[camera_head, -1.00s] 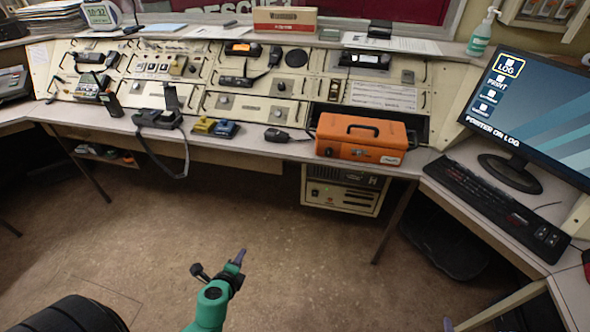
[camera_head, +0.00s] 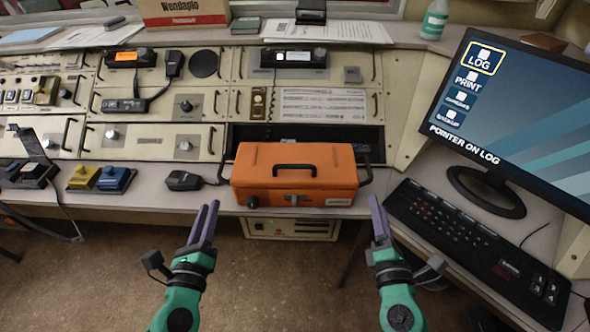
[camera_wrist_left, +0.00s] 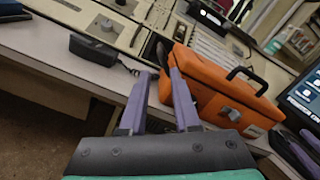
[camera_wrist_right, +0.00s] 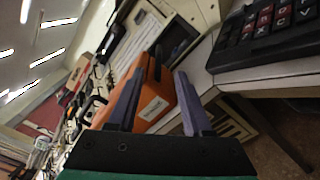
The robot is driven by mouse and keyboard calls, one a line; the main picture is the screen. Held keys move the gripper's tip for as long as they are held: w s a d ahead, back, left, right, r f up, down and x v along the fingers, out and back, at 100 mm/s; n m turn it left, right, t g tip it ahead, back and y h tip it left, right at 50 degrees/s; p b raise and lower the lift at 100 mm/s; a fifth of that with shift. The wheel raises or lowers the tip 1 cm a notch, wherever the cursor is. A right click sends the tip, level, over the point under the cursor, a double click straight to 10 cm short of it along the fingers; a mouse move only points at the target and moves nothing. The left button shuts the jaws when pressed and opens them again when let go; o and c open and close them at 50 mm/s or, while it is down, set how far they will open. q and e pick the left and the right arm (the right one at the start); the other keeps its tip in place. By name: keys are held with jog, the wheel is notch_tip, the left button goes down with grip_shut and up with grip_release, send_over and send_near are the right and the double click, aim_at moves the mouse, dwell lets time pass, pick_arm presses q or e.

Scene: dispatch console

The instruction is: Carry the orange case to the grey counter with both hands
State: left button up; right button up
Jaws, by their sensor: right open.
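The orange case (camera_head: 295,165) sits upright on the front of the desk before the console, with a black top handle, a front latch and dark side handles. My left gripper (camera_head: 209,206) is open and empty, in front of the case's left end. My right gripper (camera_head: 379,200) is open and empty, in front of its right end. Neither visibly touches it. The case also shows beyond the fingers in the left wrist view (camera_wrist_left: 225,98) and the right wrist view (camera_wrist_right: 158,98). I cannot tell which surface is the grey counter.
A keyboard (camera_head: 470,238) and monitor (camera_head: 510,110) stand close on the right. A black handset (camera_head: 184,180), a blue block (camera_head: 117,180) and a yellow block (camera_head: 84,177) lie left of the case. The console panels (camera_head: 155,142) rise behind. Open floor lies below the desk's front edge.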

aim_at(220, 174)
pick_arm(q)
jog(key=w, duration=1.4)
jog(key=shift+d, duration=0.25)
pick_arm(e)
jog(key=w, duration=1.4)
jog(key=shift+d+r, duration=0.1)
jog(key=shift+d, duration=0.15)
pick_arm(q)
jog(key=shift+s+r, duration=0.1)
grip_shut()
pick_arm(e)
jog(key=shift+s, duration=0.1)
jog(key=c, duration=0.7)
grip_shut()
pick_arm(q)
jog(key=shift+a, duration=0.1)
pick_arm(e)
jog(key=shift+d, duration=0.1)
